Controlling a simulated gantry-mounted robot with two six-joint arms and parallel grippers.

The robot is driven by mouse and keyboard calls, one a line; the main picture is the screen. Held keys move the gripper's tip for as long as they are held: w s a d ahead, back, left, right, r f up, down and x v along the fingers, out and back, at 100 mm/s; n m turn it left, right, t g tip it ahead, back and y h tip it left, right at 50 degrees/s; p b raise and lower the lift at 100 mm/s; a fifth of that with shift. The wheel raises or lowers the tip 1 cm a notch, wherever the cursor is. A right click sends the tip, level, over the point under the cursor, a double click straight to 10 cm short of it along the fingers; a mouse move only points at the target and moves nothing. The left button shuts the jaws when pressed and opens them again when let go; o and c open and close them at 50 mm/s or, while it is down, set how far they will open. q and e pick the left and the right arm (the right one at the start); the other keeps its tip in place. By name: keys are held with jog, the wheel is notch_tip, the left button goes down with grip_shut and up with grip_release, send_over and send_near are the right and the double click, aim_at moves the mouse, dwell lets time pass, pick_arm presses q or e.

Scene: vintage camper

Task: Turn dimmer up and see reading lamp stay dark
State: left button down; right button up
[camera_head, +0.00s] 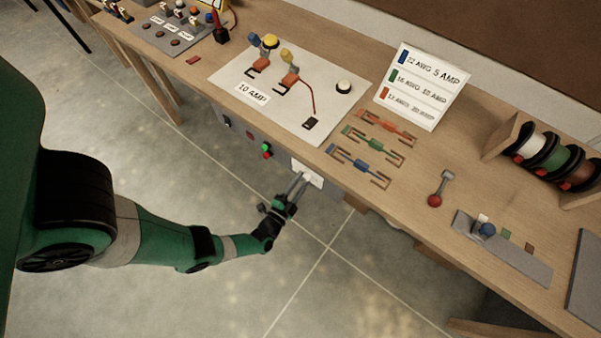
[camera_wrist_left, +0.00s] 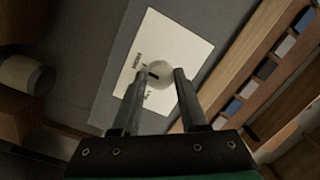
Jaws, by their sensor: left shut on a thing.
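The dimmer is a pale round knob (camera_wrist_left: 160,75) with a dark mark, on a white lettered plate (camera_wrist_left: 190,30). In the head view the white plate (camera_head: 313,174) sits on the grey panel below the table's front edge. My left gripper (camera_head: 300,182) reaches it from the lower left. In the left wrist view its two fingers (camera_wrist_left: 162,74) are on either side of the knob, shut on it. A pale round dome (camera_head: 344,87) on the white 10 AMP board (camera_head: 320,75) shows no clear glow. I cannot tell whether it is the reading lamp. My right gripper is out of view.
A green light (camera_head: 267,149) glows on the panel left of the dimmer. Open floor (camera_head: 330,285) lies below.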

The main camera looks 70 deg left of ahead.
pick_arm(q)
jog(key=shift+c, duration=2.2)
grip_release()
jog(key=p+v, duration=0.1)
jog(key=v, duration=1)
jog(key=shift+s+d+p, duration=0.15)
jog(key=shift+s+p, duration=0.1)
jog(key=shift+p, duration=0.1)
